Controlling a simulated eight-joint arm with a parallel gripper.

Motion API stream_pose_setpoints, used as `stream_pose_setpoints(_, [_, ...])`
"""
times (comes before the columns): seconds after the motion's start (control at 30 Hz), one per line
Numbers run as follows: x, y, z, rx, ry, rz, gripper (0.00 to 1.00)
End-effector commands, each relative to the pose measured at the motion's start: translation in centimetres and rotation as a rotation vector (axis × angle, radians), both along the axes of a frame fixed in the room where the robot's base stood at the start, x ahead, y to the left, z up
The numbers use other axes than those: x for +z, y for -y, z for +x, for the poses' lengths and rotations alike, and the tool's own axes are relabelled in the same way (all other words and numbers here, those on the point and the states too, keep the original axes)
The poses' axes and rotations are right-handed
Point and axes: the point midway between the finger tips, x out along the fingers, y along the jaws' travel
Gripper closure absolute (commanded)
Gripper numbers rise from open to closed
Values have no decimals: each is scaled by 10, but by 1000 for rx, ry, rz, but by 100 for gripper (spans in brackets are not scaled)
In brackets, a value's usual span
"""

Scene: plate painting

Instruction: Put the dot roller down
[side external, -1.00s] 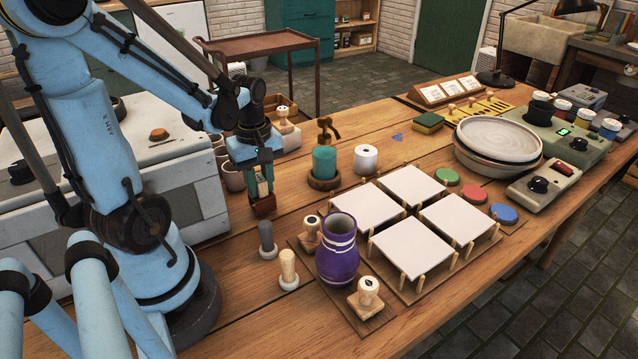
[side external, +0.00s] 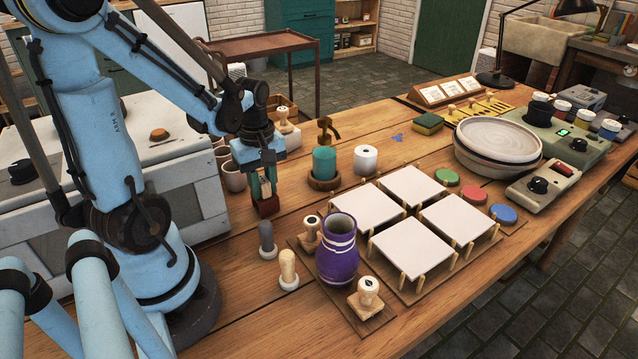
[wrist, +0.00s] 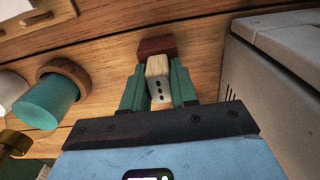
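The dot roller (side external: 267,207) has a red-brown block at its lower end and a pale wooden handle marked with a row of dark dots. My gripper (side external: 265,184) points down over the wooden table (side external: 235,285), left of the teal bottle. In the wrist view, the green fingers of my gripper (wrist: 157,80) press on both sides of the roller's handle (wrist: 158,68). The red-brown block lies beyond the fingertips. The roller is upright, very low over the table; I cannot tell whether it touches the wood.
A grey stamp (side external: 267,240) and a pale wooden one (side external: 288,270) stand in front of my gripper. A purple vase (side external: 338,250) and white tiles (side external: 410,248) are to the right. The teal bottle (side external: 324,163) and several cups (side external: 233,176) are close by.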

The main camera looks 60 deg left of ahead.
Motion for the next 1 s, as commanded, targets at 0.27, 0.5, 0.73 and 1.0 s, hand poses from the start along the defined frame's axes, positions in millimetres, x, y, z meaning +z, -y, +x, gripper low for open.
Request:
stream_pose_setpoints(0.27, [1, -1, -8, 7, 1, 19, 48])
stream_pose_setpoints(0.5, [27, 0, -7, 5, -1, 15, 47])
stream_pose_setpoints(0.73, [55, 1, -7, 4, -1, 12, 47])
stream_pose_setpoints(1.0, [91, 1, -7, 3, -2, 11, 47])
